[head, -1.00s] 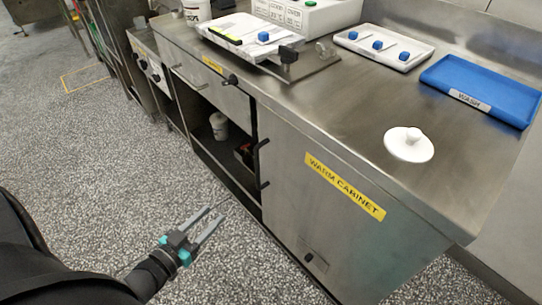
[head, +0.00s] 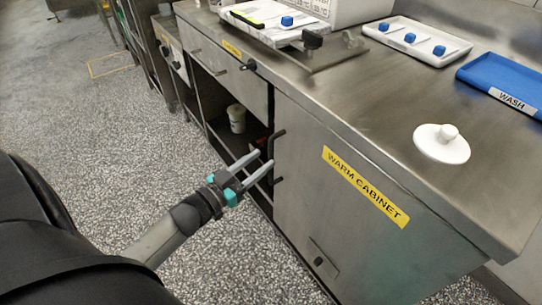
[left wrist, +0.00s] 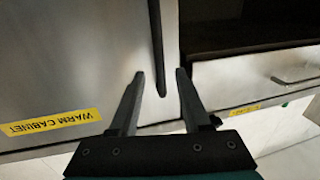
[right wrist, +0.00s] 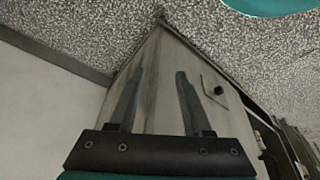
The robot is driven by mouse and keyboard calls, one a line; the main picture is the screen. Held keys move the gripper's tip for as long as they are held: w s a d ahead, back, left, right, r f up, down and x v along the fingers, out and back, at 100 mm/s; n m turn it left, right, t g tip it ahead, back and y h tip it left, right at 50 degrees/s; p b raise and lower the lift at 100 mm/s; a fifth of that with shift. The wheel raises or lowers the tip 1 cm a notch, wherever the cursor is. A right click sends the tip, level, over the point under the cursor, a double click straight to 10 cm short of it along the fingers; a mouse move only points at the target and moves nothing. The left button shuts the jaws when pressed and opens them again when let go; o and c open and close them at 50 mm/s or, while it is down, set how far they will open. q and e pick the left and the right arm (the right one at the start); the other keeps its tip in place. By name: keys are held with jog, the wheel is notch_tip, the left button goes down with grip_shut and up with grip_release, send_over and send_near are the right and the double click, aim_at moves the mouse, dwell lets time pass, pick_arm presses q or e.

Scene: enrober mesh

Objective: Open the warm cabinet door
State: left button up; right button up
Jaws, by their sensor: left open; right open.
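The warm cabinet door (head: 320,215) is a steel panel with a yellow label (head: 365,187), and it looks closed. Its dark vertical handle (head: 277,158) is at the door's left edge. My left gripper (head: 265,159) is open, its fingertips close to the handle. In the left wrist view the handle (left wrist: 157,45) shows between the two open fingertips (left wrist: 160,74). I cannot tell whether it touches either finger. My right gripper (right wrist: 160,74) is open and empty in the right wrist view, facing a steel cabinet side; it does not show in the head view.
Left of the door is an open shelf bay with a white tub (head: 237,118), under a drawer (head: 228,72). On the counter are a white lid (head: 442,146), a white tray with blue cubes (head: 415,44) and a blue wash tray (head: 510,78). The speckled floor in front is clear.

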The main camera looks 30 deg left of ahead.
pick_arm(q)
jog(key=shift+w+d+b, duration=0.25)
jog(key=shift+w+b, duration=0.05)
jog(key=shift+w, duration=0.85)
jog(key=shift+w+d+b, duration=0.2)
jog(key=shift+w+b, duration=0.1)
jog(key=shift+w, duration=0.85)
pick_arm(e)
jog(key=shift+w+r+t, duration=0.2)
jog(key=shift+r+t, duration=0.1)
jog(key=shift+r, duration=1.35)
pick_arm(q)
grip_shut()
